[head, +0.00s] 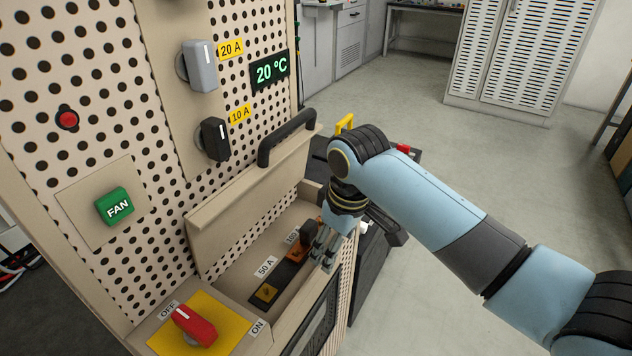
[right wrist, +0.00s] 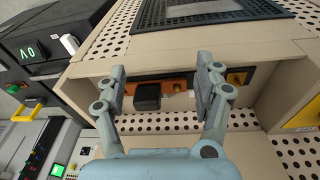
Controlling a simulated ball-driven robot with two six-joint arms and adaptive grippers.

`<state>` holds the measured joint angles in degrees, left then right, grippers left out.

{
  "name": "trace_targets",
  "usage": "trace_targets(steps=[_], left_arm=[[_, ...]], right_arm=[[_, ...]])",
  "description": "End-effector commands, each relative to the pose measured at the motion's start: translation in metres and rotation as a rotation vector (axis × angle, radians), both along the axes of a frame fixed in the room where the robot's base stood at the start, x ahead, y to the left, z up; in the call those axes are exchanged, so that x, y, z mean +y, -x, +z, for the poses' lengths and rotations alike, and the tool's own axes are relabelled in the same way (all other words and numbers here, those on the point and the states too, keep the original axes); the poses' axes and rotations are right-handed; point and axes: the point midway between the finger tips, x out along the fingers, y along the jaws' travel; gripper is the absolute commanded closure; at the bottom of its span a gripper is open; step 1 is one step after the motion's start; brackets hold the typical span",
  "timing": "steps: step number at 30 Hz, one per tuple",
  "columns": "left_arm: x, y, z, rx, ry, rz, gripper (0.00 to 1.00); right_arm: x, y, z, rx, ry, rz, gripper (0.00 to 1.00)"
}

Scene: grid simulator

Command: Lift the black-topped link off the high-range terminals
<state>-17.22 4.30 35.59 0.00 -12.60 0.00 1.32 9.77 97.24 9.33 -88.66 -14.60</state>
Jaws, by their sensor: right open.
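The black-topped link (head: 307,230) sits on a dark terminal strip (head: 281,281) in the open recess of the panel. Its black block (right wrist: 147,96) and orange bar (right wrist: 176,83) show in the right wrist view. A bare terminal (head: 268,292) near the 50 A label (head: 266,266) is uncovered, and it also shows in the wrist view (right wrist: 237,78). My right gripper (head: 324,250) is open above the strip. In the wrist view its fingers (right wrist: 161,88) stand on either side of the black block, nearer on the left, with no visible contact. The second label is partly hidden. My left gripper is out of view.
A raised flap with a black handle (head: 287,136) stands behind the recess. A red switch (head: 195,325) on a yellow plate is in front. The green FAN button (head: 114,206) and two knobs are on the panel. A dark case (right wrist: 52,36) stands beside the panel.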

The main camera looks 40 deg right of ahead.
Motion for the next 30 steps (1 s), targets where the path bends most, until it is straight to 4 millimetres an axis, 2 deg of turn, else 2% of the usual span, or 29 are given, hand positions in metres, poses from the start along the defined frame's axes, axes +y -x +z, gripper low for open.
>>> trace_targets(steps=[1, 6, 9, 11, 14, 24, 30], left_arm=[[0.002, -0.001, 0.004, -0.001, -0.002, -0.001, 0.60], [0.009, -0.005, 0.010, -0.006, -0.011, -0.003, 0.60], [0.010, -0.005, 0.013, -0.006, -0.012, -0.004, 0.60], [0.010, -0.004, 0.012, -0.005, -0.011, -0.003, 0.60], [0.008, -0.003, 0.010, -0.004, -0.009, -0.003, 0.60], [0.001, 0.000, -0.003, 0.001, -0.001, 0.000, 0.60], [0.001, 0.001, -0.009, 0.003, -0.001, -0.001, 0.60]], right_arm=[[-0.002, -0.017, 0.014, 0.001, -0.005, 0.018, 0.31], [-0.008, -0.058, 0.053, 0.025, -0.022, 0.080, 0.31], [-0.009, -0.072, 0.069, 0.037, -0.032, 0.107, 0.31], [-0.009, -0.076, 0.072, 0.041, -0.035, 0.117, 0.31], [-0.009, -0.078, 0.064, 0.046, -0.038, 0.121, 0.31], [-0.005, -0.084, 0.000, 0.045, -0.037, 0.120, 0.31], [-0.005, -0.088, -0.025, 0.043, -0.036, 0.120, 0.31]])
